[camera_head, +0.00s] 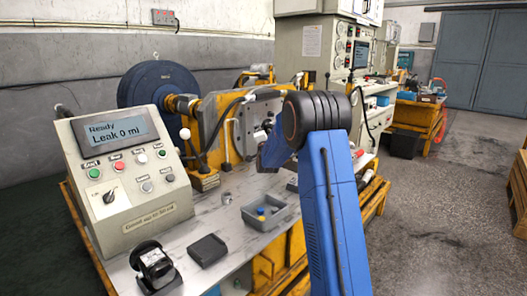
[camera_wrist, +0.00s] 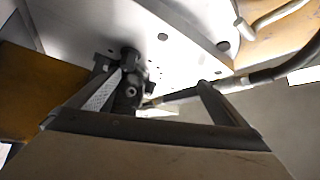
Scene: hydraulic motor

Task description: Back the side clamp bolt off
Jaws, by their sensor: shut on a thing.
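In the wrist view my gripper (camera_wrist: 160,84) reaches up to a pale metal plate (camera_wrist: 185,40) with round holes. A dark clamp-like part (camera_wrist: 129,88) with a small round bolt-like head stands by the left finger, and my gripper is shut on what seems to be the side clamp bolt there. The exact contact is hard to make out. In the head view the yellow test stand (camera_head: 208,125) carries the grey plate (camera_head: 248,118). My blue arm and its dark wrist joint cover part of the stand, and my fingers are hidden.
A control box (camera_head: 130,170) reads "Ready, Leak 0 ml". A grey tray (camera_head: 264,213) with small parts, a black dish (camera_head: 207,250) and a black stand (camera_head: 153,265) sit on the bench. A dark hose (camera_wrist: 285,68) runs close to the right finger.

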